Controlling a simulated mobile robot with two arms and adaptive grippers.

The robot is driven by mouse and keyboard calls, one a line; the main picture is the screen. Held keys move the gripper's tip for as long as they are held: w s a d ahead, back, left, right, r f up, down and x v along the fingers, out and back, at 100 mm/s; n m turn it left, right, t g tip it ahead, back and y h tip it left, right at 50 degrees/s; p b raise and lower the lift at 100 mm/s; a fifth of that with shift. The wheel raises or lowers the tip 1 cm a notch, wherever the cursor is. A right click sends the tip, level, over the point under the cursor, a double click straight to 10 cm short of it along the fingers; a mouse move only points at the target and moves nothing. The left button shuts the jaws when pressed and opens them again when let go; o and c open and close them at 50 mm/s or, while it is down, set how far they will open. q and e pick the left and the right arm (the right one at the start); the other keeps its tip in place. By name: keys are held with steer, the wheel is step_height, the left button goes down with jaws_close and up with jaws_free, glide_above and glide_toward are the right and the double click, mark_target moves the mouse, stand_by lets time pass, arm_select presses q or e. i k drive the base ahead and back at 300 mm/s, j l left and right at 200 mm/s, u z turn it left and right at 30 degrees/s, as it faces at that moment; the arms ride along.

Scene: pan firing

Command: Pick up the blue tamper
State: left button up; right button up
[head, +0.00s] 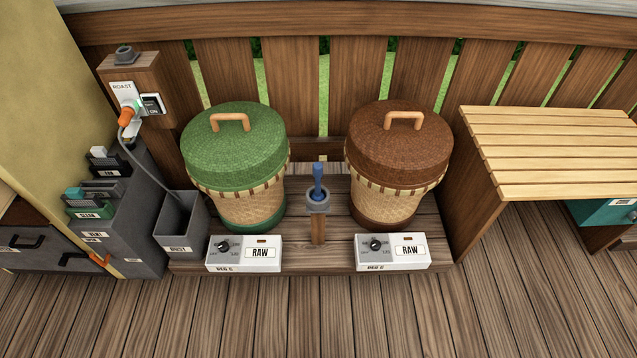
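The blue tamper (318,181) stands upright in a small grey holder (318,203) on top of a short wooden post (318,230). Its blue handle sticks up out of the holder, and its lower end is hidden inside. It sits between a basket with a green lid and a basket with a brown lid. Neither of my grippers shows in the head view.
The green-lidded basket (235,145) and brown-lidded basket (399,145) flank the post closely. A grey bin (180,240) is at left, a slatted table (550,150) at right. The front floor is clear.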

mark_target(317, 196)
steer(key=i+j+z, duration=0.1)
steer(key=i+j, duration=0.35)
steer(key=i+j+z, duration=0.1)
steer(key=i+j, duration=0.3)
steer(key=j, duration=0.2)
steer(key=i+j+z, duration=0.1)
steer(key=i+j, duration=0.3)
steer(key=j, duration=0.15)
